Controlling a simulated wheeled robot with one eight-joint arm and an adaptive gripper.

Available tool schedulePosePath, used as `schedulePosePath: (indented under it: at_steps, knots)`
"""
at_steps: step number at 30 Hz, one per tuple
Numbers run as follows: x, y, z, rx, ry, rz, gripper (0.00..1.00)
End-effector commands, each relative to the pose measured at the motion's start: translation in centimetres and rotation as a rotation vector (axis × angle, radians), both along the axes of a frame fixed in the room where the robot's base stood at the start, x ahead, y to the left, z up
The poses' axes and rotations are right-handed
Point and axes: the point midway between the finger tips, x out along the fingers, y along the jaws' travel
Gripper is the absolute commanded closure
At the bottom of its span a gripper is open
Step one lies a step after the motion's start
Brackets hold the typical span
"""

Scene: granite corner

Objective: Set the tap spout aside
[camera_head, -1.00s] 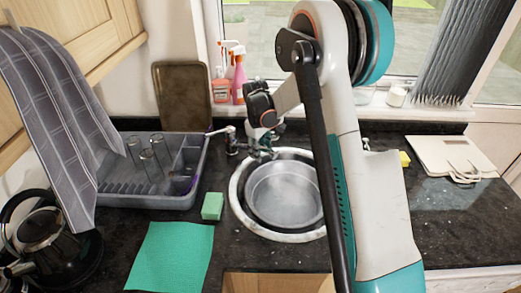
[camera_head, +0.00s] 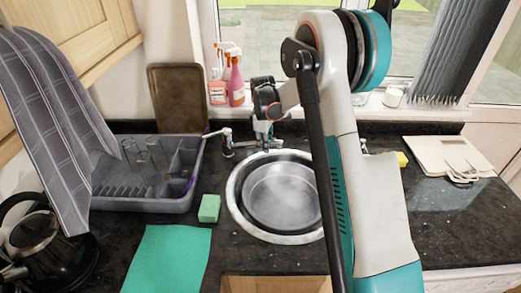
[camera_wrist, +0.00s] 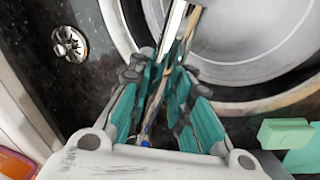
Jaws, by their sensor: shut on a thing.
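The tap spout (camera_wrist: 174,28) shows in the wrist view as a narrow, shiny metal bar running between my fingers and out over the sink edge. My gripper (camera_wrist: 163,78) has its teal, dark-tipped fingers shut on it. In the head view my gripper (camera_head: 263,138) points down at the back edge of the round sink (camera_head: 237,220), and the spout is too small and covered to make out clearly. A chrome tap part (camera_head: 227,142) stands just left of my gripper. A round metal pan (camera_head: 283,195) sits in the sink.
A grey dish rack (camera_head: 140,203) with glasses stands left, near a green sponge (camera_head: 209,208) and a teal cloth (camera_head: 168,260). Spray bottles (camera_head: 235,80) stand on the sill behind.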

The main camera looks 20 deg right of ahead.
Motion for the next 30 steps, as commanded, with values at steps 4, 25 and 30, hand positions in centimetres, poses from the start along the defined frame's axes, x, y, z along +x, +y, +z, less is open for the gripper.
schedulePosePath:
  at_steps: [4,25,30]
  knots:
    - [1.4,-1.3,-0.1,0.0,0.0,0.107,1.0]
    - [4.7,-3.2,0.0,0.0,0.0,0.351,1.0]
    - [4.7,-3.2,0.0,0.0,0.0,0.351,1.0]
